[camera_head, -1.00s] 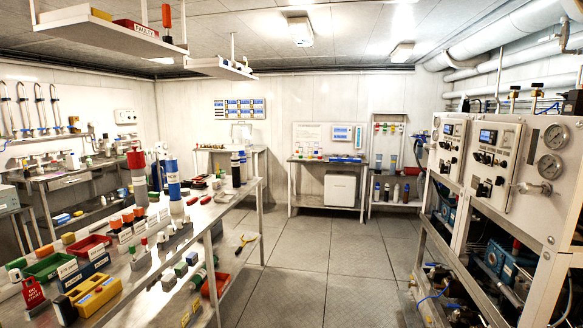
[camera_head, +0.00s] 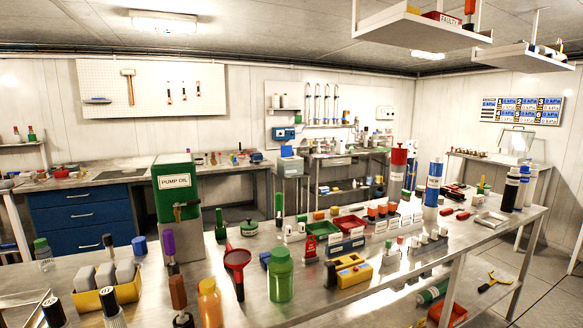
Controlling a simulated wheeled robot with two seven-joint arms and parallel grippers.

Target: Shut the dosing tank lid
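I cannot clearly pick out a dosing tank or its lid in the head view. A pale box-like thing with a raised panel (camera_head: 515,146) stands on the back-right table; it is too small to tell what it is. A green and grey pump oil container (camera_head: 177,200) stands upright on the near bench. Neither of my grippers shows in the head view.
A long metal bench (camera_head: 345,296) fills the foreground, crowded with a green jar (camera_head: 281,275), a red funnel (camera_head: 237,264), a yellow box (camera_head: 350,271) and bottles. Blue drawers (camera_head: 82,218) stand behind at left. Shelves hang overhead at right. Open floor (camera_head: 545,285) shows at lower right.

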